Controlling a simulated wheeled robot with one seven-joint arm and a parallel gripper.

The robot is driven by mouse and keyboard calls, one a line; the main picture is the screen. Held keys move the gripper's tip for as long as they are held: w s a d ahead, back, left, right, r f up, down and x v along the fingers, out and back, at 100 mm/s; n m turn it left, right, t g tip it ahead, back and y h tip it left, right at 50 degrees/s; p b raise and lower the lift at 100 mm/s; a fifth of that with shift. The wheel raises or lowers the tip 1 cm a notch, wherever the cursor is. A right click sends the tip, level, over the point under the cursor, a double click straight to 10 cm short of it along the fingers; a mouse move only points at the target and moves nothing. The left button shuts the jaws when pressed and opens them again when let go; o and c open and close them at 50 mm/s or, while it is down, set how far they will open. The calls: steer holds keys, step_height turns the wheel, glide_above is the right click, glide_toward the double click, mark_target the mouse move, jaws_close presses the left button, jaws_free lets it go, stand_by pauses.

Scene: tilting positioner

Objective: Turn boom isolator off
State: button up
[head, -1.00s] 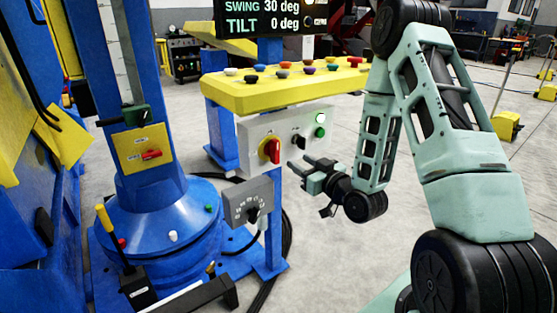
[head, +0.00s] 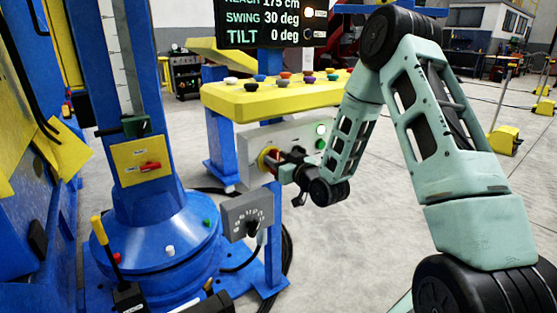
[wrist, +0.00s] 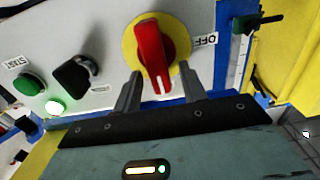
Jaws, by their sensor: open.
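A red rotary knob on a round yellow plate (head: 265,157) sits on the light grey panel under the yellow console. In the wrist view the red knob (wrist: 150,45) stands nearly upright in the picture, with a white mark at its lower end. An OFF label (wrist: 205,40) is to its right. My gripper (head: 281,166) is open in front of the knob. In the wrist view its fingers lie on either side of the knob's lower end; contact cannot be told. A second red handle (head: 150,167) lies across a yellow plate on the blue column; its label is unreadable.
The panel also carries a black selector (wrist: 75,75), a green START button (wrist: 28,84) and a lit green lamp (wrist: 56,107). A grey dial box (head: 247,212) stands below left. The yellow console (head: 270,97) with several buttons is above.

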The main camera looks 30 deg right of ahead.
jaws_close()
steer(key=shift+a+f+n+b, duration=0.1)
steer(key=shift+n+b, duration=0.2)
steer(key=shift+b, duration=0.1)
steer(key=shift+a+f+n+b, duration=0.3)
steer(key=shift+f+n+b, duration=0.05)
steer(key=shift+n+b, duration=2.45)
steer(key=shift+a+f+n+b, duration=0.3)
steer(key=shift+f+n+b, duration=0.05)
steer(key=shift+n+b, duration=2.45)
steer(key=shift+a+f+n+b, duration=0.35)
steer(key=shift+n+b, duration=2.15)
steer(key=shift+n, duration=0.5)
steer(key=shift+d, duration=0.1)
